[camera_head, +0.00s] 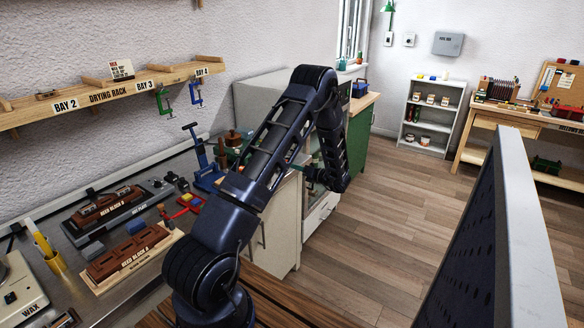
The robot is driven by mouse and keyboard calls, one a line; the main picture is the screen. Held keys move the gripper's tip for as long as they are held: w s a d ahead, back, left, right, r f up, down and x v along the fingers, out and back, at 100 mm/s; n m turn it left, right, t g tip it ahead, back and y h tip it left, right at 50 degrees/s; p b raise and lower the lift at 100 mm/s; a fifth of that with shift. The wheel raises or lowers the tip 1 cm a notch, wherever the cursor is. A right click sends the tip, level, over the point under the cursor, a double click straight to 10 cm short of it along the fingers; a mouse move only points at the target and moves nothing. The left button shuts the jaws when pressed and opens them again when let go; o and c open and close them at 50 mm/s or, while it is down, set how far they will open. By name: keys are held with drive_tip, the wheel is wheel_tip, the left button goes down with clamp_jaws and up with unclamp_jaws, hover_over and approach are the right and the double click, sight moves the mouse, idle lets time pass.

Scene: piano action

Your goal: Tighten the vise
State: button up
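A blue tool with an upright screw and a T-shaped bar on top (203,160) stands on the bench at the left, behind my arm. It looks like the vise, but I cannot be sure. Whether its jaws hold anything is too small to tell. My arm rises from the bottom, bends at the top and hangs down on the right. My gripper (314,179) seems to be at its lower end, in front of the cabinet and right of the blue tool, apart from it. Its fingers are too small and dark to read.
Reed blocks (130,252) and small tools cover the metal bench. A drying rack (110,94) on the wall carries a green clamp (164,102) and a blue clamp (196,94). A dark panel (490,240) rises at the right. The wooden floor (400,215) between is clear.

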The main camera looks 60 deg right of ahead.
sight(290, 171)
drive_tip(key=s, duration=0.6)
drive_tip(key=shift+s, duration=0.2)
drive_tip(key=shift+o, duration=1.3)
drive_tip(key=w+n, duration=0.2)
drive_tip(key=w, duration=0.1)
drive_tip(key=w+n, duration=0.2)
drive_tip(key=w, duration=0.2)
drive_tip(key=w+n, duration=0.3)
drive_tip(key=w, duration=0.1)
drive_tip(key=shift+r, duration=0.35)
drive_tip(key=c, duration=1)
